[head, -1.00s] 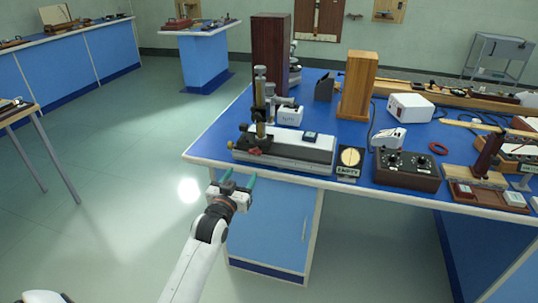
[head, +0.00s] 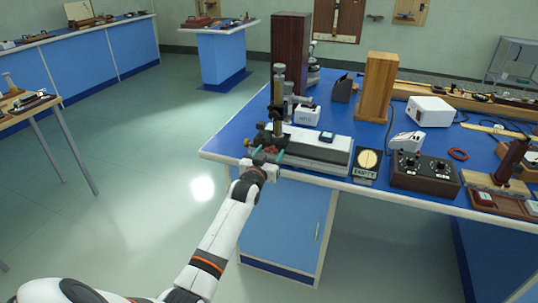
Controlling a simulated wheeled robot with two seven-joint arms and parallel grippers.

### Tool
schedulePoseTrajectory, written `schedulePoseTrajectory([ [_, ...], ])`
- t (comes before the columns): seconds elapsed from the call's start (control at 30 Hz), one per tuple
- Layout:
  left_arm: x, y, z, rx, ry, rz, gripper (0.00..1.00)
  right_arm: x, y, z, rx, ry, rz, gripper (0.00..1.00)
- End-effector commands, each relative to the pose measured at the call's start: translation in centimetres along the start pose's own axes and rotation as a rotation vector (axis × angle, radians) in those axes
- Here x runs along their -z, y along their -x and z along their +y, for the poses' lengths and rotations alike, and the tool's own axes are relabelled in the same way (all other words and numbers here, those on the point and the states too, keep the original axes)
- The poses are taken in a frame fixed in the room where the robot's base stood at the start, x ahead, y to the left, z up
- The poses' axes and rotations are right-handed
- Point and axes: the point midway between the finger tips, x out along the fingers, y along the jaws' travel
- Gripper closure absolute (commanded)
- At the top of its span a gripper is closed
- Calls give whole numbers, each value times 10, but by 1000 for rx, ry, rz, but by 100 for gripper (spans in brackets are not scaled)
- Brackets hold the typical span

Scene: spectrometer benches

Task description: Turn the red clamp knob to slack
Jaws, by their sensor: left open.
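The red clamp knob (head: 271,148) is a small dark red shape at the near left end of a white and black bench instrument (head: 316,148), at the foot of its upright brass and black column (head: 278,100). My left gripper (head: 269,152) is open, with its teal fingertips at the knob, one to each side of it in the picture. I cannot tell whether the fingers touch the knob. The gripper partly hides the knob and the instrument's near left corner. My right gripper is not in view.
The instrument stands near the front edge of a blue bench (head: 228,136). Behind stand a dark wooden block (head: 290,45) and a lighter one (head: 377,85).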

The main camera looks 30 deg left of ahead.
Motion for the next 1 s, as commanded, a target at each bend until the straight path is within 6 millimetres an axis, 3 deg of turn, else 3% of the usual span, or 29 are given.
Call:
schedulePoseTrajectory([
  [0.07,0,0,0,0,0,0,42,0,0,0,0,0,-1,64],
  [0.33,0,0,0,0,-1,0,85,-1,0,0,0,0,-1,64],
  [0.67,0,0,0,0,50,1,85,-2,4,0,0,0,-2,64],
  [1.0,-1,0,0,-1,291,2,85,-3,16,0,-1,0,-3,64],
])
